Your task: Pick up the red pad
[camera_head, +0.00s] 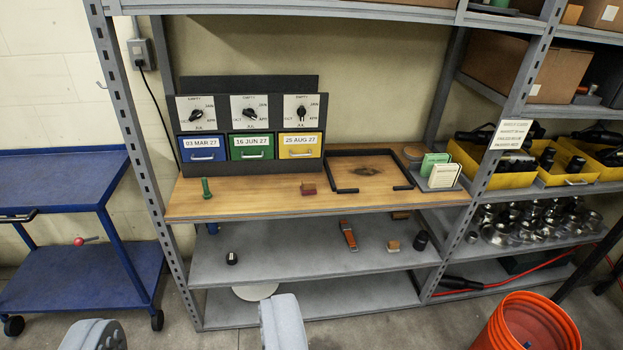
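A small dark red block (308,188), which looks like the red pad, lies on the wooden bench top (250,206), near the middle. It is in front of the yellow drawer and left of a black corner frame. My gripper (188,328) shows as two grey fingers at the bottom edge of the view. The fingers are wide apart with nothing between them. My gripper is well short of the bench, nearer to me and lower left of the red block in the picture.
A green peg-like tool (206,188) stands left on the bench. Blue, green and yellow drawers (251,146) with dials stand behind. The black frame (374,189) and card holder (438,172) are right. An orange bucket (527,322) and blue cart (75,275) stand on the floor.

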